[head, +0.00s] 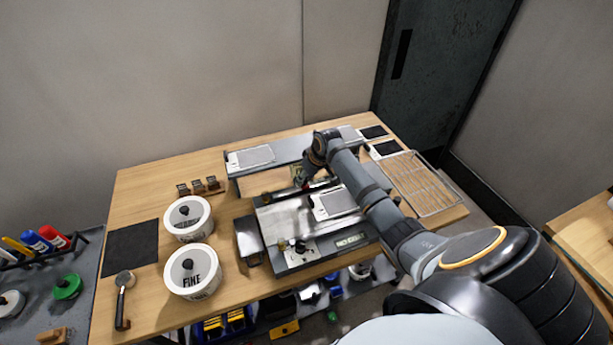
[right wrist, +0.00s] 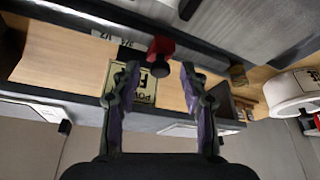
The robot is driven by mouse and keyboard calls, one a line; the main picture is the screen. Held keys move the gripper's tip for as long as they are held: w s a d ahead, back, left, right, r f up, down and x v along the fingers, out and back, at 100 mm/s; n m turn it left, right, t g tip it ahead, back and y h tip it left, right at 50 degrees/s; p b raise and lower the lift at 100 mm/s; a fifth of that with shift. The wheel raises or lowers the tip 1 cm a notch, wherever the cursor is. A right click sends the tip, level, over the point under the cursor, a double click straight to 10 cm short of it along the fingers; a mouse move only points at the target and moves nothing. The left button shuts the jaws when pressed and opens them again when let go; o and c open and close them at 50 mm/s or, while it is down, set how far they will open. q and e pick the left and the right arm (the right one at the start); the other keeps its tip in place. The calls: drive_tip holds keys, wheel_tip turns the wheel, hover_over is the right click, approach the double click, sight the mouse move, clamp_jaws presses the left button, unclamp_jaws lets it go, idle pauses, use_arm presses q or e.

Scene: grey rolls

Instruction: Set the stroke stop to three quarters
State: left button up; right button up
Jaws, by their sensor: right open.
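The machine (head: 287,223) stands on the wooden table in the head view. In the right wrist view, a red knob with a dark end (right wrist: 160,48), which looks like the stroke stop, sits at a dark rail (right wrist: 75,18). Small fraction marks (right wrist: 112,39) show upside down left of the knob; I cannot read its setting for sure. My right gripper (right wrist: 159,72) is open, its two fingers apart on either side of the view's middle, with the knob just beyond the gap. In the head view my right arm hides much of this spot. My left gripper is not in view.
A yellowish printed plate (right wrist: 141,90) lies behind the fingers. Two white tubs (head: 187,217) (head: 192,272) stand left of the machine. A wire rack (head: 424,183) lies at the right. A dark mat (head: 131,249) and a brush-like tool (head: 123,298) lie at the left.

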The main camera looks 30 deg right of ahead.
sight(317, 185)
drive_tip(key=c, duration=0.5)
clamp_jaws()
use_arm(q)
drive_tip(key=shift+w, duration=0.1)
use_arm(e)
drive_tip(key=shift+d, duration=0.1)
drive_tip(key=d, duration=0.1)
drive_tip(key=d+p, duration=0.1)
drive_tip(key=d, duration=0.1)
drive_tip(key=shift+s+r, duration=0.1)
drive_tip(key=shift+s, duration=0.3)
drive_tip(key=shift+s+d, duration=0.1)
drive_tip(key=shift+d, duration=0.35)
drive_tip(key=o, duration=0.5)
unclamp_jaws()
drive_tip(key=shift+a, duration=0.1)
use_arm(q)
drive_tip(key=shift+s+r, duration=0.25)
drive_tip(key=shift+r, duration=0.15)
